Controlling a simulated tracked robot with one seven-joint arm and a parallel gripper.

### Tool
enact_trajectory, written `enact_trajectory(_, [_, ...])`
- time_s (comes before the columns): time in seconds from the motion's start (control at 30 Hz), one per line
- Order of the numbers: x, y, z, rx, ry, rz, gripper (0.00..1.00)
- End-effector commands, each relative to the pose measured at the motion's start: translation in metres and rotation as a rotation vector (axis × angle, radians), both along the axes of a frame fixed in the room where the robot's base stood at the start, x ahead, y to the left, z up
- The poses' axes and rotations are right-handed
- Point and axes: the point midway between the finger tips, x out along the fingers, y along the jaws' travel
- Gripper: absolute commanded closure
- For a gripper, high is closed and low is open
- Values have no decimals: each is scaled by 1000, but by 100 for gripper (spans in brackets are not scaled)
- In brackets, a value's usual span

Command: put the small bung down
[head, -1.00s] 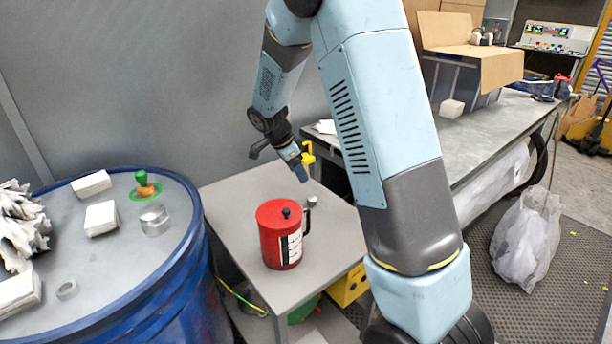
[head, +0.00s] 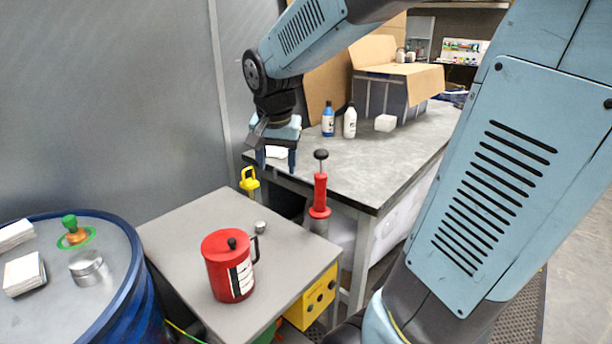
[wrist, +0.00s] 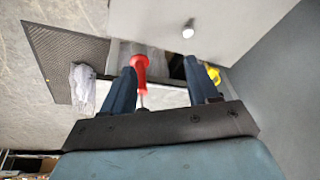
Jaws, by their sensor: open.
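The small bung, a little light grey cylinder (head: 261,227), stands on the grey table (head: 190,222), just behind and right of the red can (head: 229,265). It also shows near the top of the wrist view (wrist: 187,32). My gripper (head: 278,168) is open and empty, fingers pointing down, well above and beyond the bung, near the workbench's left end. In the wrist view my gripper (wrist: 162,66) has its two fingers wide apart with nothing held between them.
A red-handled tool (head: 320,190) and a yellow item (head: 249,181) are near my gripper. The workbench (head: 350,175) carries bottles, a white block and a box. A blue drum (head: 125,285) with several small items stands left. The table's left half is clear.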

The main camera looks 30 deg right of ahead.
Motion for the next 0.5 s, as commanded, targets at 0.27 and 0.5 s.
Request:
enact_trajectory(0.27, [-70,-4,26,-30,-78,261,40])
enact_trajectory(0.5, [-123,-1,33,-91,-146,475,40])
